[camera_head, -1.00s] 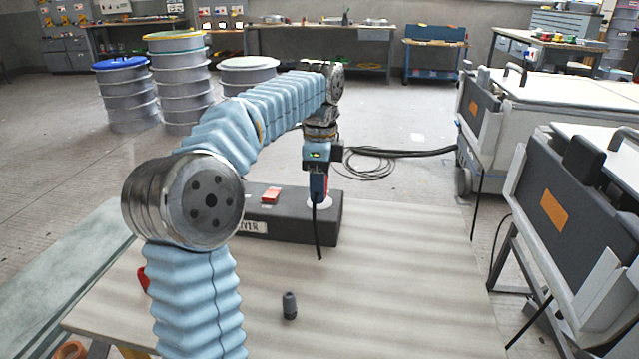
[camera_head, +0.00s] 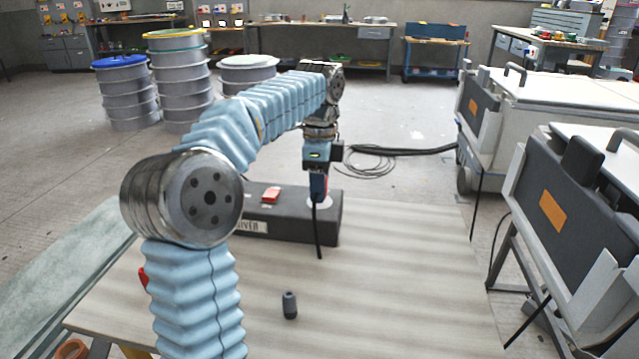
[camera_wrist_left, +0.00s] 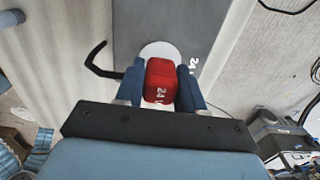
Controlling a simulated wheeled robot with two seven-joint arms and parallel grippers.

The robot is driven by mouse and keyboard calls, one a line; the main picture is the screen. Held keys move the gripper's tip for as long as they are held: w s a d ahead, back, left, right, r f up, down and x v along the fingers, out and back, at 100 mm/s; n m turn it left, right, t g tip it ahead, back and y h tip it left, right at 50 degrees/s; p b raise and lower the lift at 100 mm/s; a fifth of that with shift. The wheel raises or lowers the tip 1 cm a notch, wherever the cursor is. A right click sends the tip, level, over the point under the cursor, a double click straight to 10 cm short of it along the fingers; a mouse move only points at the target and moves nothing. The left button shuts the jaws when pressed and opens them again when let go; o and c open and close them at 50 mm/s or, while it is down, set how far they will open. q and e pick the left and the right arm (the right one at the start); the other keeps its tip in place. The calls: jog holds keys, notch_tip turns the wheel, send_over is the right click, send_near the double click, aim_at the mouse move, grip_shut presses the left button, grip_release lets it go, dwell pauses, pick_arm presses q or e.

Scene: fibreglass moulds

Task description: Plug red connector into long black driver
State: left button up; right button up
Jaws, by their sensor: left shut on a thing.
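The long black driver (camera_head: 290,228) lies on the table with a white label on its front face. It also shows in the left wrist view (camera_wrist_left: 160,18) as a dark grey slab. My left gripper (camera_head: 319,192) points down over the driver's right end, above a round white patch (camera_head: 326,203). A black cable (camera_head: 319,235) hangs from the gripper area. Whether the connector touches the driver is hidden. My right gripper is out of view.
A red switch-like block (camera_head: 271,194) sits on top of the driver. A small dark grey cylinder (camera_head: 289,305) stands on the table (camera_head: 400,290) in front. The table's right side is clear. White-and-grey machines (camera_head: 570,190) stand beyond its right edge.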

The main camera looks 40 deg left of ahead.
pick_arm(q)
jog(key=shift+f+b, duration=0.35)
jog(key=shift+f, duration=0.25)
jog(key=o, duration=1.1)
notch_tip(320, 180, up, 13)
jog(key=p, duration=0.3)
jog(key=shift+w+f, duration=0.1)
jog(key=shift+f, duration=0.1)
jog(key=shift+r, duration=0.65)
